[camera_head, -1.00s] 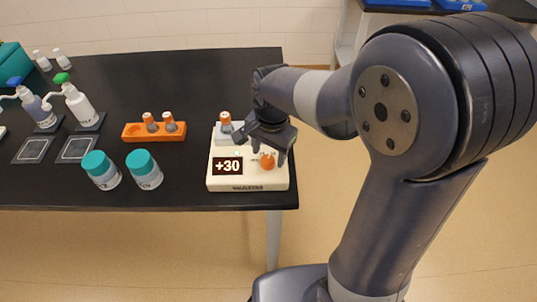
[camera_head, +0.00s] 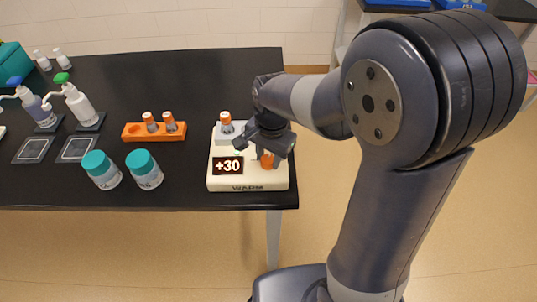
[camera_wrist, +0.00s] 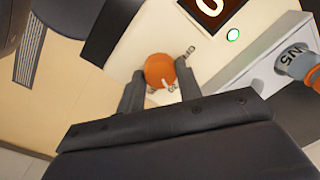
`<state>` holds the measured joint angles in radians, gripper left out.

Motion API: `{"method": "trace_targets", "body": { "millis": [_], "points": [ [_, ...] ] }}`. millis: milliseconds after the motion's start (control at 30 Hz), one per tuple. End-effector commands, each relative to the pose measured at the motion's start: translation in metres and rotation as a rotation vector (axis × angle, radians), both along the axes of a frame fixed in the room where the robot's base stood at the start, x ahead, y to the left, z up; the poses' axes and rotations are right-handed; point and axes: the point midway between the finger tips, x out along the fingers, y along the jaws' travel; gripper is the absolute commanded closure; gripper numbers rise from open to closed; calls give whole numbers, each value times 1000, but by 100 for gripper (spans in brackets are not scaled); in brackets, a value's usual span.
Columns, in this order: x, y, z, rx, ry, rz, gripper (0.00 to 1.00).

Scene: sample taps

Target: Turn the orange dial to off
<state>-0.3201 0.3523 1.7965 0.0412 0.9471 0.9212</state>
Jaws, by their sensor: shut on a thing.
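The orange dial (camera_head: 267,160) is on the top right of a cream device (camera_head: 222,182) at the table's right front corner. The device's display (camera_head: 228,166) reads "+30". My gripper (camera_head: 267,152) is lowered over the dial from above. In the wrist view the dial (camera_wrist: 160,70) sits between the two fingertips (camera_wrist: 160,78), which close on its sides. A white pointer mark shows on the dial's lower edge. Lettering beside it is partly hidden by the fingers.
An orange-capped vial (camera_head: 226,122) stands in a grey block on the device's back. An orange rack (camera_head: 154,132) with two vials, two teal-capped jars (camera_head: 144,169) and pump bottles (camera_head: 72,102) stand to the left on the black table.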

Motion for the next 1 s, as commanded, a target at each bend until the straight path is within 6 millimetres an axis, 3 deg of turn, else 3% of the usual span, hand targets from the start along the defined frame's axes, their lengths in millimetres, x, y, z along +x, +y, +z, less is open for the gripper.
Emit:
{"method": "trace_targets", "body": {
  "millis": [467,1000],
  "points": [
    [0,0,1,1,0,99,89],
    [2,0,0,0,-1,574,89]
  ]
}}
